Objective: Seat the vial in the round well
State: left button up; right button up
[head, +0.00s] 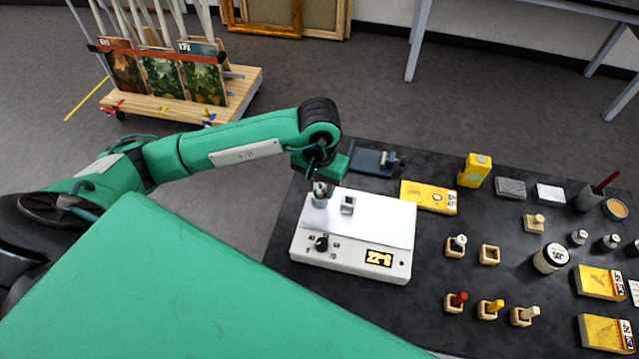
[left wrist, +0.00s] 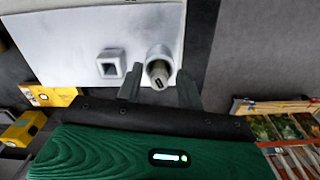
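The white device (head: 352,238) stands at the left of the dark table, with a round well and a square well (head: 347,205) on its top. In the left wrist view the round well (left wrist: 158,52) shows as a white collar, and the square well (left wrist: 111,64) is beside it. The grey vial (left wrist: 159,73) stands in the round well; how deep it sits I cannot tell. My left gripper (left wrist: 160,90) is open, a finger on each side of the vial with small gaps. In the head view it (head: 322,180) is above the round well. My right gripper is out of view.
A knob (head: 321,243) and a lit display (head: 379,258) are on the device's front. Several small wooden holders (head: 489,255) stand further right.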

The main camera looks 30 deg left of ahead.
aim_at(319, 188)
pick_arm(q)
jog(key=shift+r, duration=0.15)
jog(key=shift+r+p, duration=0.15)
jog(key=shift+p, duration=0.2)
notch_tip(319, 188, up, 12)
jog(key=b, duration=0.4)
jog(key=shift+s+f, duration=0.1)
jog(key=shift+f, duration=0.1)
dwell(0.4)
